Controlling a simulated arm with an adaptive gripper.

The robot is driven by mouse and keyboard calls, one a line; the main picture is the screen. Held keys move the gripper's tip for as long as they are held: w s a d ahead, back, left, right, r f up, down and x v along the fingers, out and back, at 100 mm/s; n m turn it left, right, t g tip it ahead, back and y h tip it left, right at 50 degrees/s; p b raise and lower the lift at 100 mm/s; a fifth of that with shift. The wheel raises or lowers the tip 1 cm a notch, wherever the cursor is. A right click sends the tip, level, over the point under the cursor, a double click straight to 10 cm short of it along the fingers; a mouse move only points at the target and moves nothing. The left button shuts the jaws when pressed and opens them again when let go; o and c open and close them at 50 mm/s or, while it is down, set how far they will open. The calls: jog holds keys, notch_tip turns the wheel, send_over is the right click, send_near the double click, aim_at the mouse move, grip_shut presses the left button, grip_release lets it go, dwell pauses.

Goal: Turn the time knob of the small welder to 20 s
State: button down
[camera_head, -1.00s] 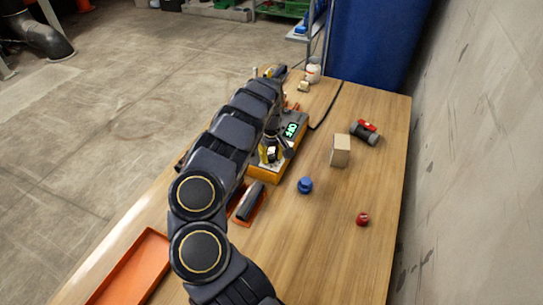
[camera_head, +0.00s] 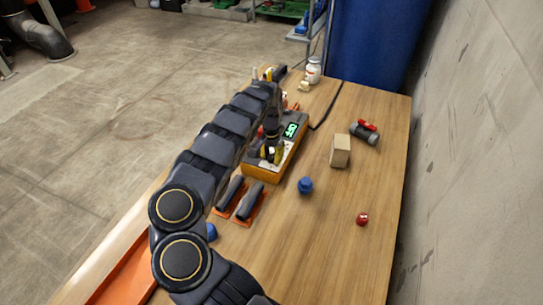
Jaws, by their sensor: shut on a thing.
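The small welder (camera_head: 262,171), a box with a yellow-orange base and a grey top, stands on the wooden table near its left side. Its green lit display (camera_head: 291,130) faces up; I cannot read it surely. My gripper (camera_head: 272,156) points down at the light front panel of the welder and is shut on a knob there. The gripper's fingers hide the knob, so its pointer, its scale and which knob it is cannot be made out. My arm covers the left side of the welder.
Two dark-handled tools on orange bases (camera_head: 249,203) lie in front of the welder. A blue cap (camera_head: 305,185), a cardboard box (camera_head: 340,151), a red-and-grey valve (camera_head: 366,131) and a red part (camera_head: 362,219) stand to the right. A white jar (camera_head: 313,70) stands behind.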

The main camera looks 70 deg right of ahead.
aim_at(271, 156)
jog(key=shift+m, duration=1.9)
jog(key=c, duration=0.8)
grip_release()
notch_tip(271, 156, up, 12)
